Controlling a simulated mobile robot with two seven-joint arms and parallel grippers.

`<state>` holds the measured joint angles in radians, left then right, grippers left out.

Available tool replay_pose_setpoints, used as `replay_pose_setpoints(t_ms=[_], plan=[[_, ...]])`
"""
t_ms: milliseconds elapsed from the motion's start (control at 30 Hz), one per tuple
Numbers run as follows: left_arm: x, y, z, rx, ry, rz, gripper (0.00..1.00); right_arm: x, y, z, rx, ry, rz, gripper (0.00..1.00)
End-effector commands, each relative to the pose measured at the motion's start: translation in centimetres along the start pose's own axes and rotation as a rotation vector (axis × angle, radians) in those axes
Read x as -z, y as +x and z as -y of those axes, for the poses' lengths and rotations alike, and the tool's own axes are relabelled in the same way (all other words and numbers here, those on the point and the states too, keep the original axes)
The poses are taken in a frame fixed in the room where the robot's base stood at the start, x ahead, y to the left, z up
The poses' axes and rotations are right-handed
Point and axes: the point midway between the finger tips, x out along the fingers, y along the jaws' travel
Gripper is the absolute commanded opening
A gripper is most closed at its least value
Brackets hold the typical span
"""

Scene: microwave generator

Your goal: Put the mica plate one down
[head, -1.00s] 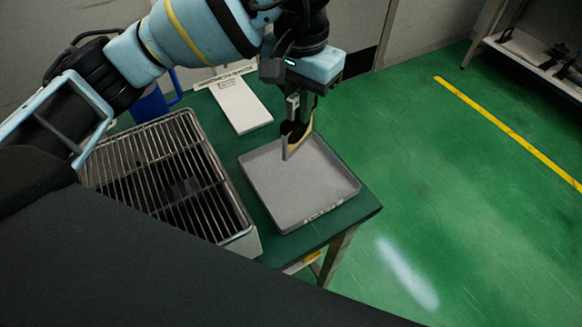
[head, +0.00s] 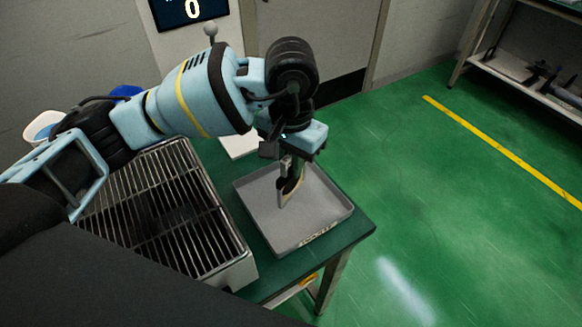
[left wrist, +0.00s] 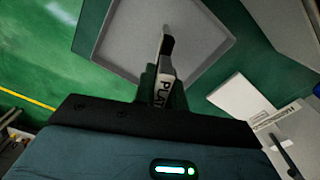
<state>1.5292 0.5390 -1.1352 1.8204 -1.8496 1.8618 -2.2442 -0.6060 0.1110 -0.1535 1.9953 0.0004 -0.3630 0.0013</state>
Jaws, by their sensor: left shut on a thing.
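My left gripper (head: 290,190) points down over the grey square tray (head: 318,212) on the green table. It is shut on the mica plate one (head: 282,193), a thin, pale grey piece held upright on edge. The plate's lower end is over the tray's middle; I cannot tell whether it touches the floor. In the left wrist view the plate (left wrist: 161,89) shows part of a printed label beside the dark fingertip, with the tray (left wrist: 207,20) behind it. My right gripper is not in view.
A metal grill rack (head: 165,215) stands left of the tray. A white board (head: 240,145) lies behind the tray, partly hidden by my arm; it also shows in the left wrist view (left wrist: 243,97). The tray is near the table's right edge, with open green floor (head: 450,210) beyond.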

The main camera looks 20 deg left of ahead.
Motion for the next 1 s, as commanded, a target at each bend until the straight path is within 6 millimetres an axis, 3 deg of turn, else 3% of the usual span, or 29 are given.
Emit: replay_pose_setpoints(t_ms=[133, 633, 667, 800, 1000], plan=[[0.0, 1.9, 0.0, 0.000, -0.001, 0.001, 0.00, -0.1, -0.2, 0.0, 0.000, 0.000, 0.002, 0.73], [0.0, 2.8, 0.0, -0.001, 0.000, 0.001, 0.00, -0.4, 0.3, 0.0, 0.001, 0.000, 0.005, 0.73], [0.0, 2.8, 0.0, -0.001, 0.000, 0.001, 0.15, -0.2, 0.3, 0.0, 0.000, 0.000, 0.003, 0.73], [0.0, 2.6, 0.0, 0.000, 0.000, 0.000, 0.33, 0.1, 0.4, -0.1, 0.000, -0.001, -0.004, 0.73], [0.0, 2.6, 0.0, 0.000, 0.000, 0.000, 0.34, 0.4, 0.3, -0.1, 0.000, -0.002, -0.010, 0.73]])
